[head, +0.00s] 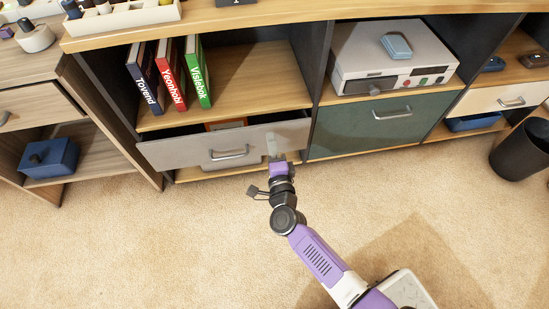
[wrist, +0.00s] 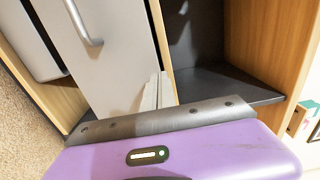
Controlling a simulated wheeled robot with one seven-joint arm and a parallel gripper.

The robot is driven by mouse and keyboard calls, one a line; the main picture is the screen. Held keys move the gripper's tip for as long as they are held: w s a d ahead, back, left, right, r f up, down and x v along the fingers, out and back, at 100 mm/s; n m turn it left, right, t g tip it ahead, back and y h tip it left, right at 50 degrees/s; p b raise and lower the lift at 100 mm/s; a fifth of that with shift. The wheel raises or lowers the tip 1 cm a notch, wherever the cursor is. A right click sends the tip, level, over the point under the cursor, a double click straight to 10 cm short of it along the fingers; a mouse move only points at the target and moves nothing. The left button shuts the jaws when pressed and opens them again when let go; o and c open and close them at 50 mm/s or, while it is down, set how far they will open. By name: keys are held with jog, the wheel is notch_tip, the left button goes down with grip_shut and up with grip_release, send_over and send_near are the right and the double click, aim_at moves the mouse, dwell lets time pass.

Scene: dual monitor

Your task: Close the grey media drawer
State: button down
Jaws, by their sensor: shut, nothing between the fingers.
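The grey media drawer (head: 185,151) is in the left-centre bay of the cabinet in the head view. It stands partly pulled out, with a gap above its front and an orange-brown thing (head: 225,124) inside. Its metal handle (head: 230,154) is at the middle of the front. The drawer front (wrist: 115,65) and handle (wrist: 87,28) also show in the wrist view. My gripper (head: 273,145) is shut and empty, at the drawer front to the right of the handle. Its fingertips (wrist: 160,90) look close to the front; I cannot tell whether they touch.
Books (head: 172,75) stand on the shelf above the drawer. A green drawer (head: 375,123) is to the right, under a white device (head: 390,62). A pale box (head: 235,164) sits below the grey drawer. A dark bin (head: 522,150) stands far right. The carpet in front is clear.

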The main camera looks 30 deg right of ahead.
aim_at(268, 126)
jog(key=shift+b+x, duration=0.3)
jog(key=shift+x, duration=1.1)
jog(key=shift+x, duration=1.35)
jog(key=shift+s, duration=0.1)
